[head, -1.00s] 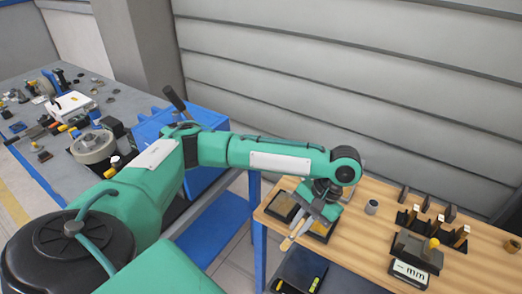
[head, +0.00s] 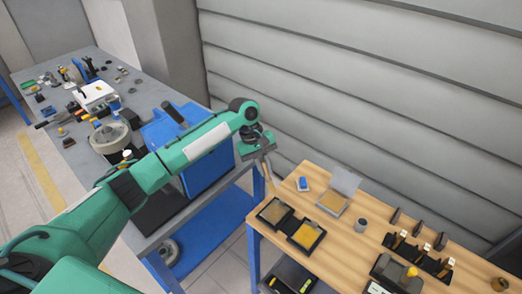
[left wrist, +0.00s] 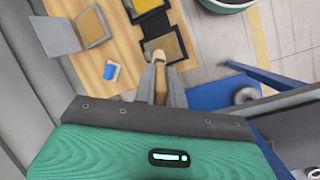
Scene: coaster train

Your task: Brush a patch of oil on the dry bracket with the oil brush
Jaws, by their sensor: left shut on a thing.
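My left gripper (head: 264,156) is shut on the oil brush (head: 270,183), which has a pale wooden handle and hangs downward beyond the fingers. In the left wrist view the brush (left wrist: 159,72) sits between the two grey fingers, with its pale end toward a dark-framed tray (left wrist: 182,42). In the head view the brush is above the left edge of the wooden table, by the left tray (head: 262,219). I cannot tell whether it touches the tray. I cannot pick out the dry bracket for certain. My right gripper is not in view.
A second tray (head: 293,245) sits beside the first. Behind are a blue-and-white item (head: 303,184) and an open-lidded box (head: 344,181). A grey cup (head: 361,225) and a black rack (head: 420,256) stand right. A blue crate (head: 165,135) is on the cluttered grey bench.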

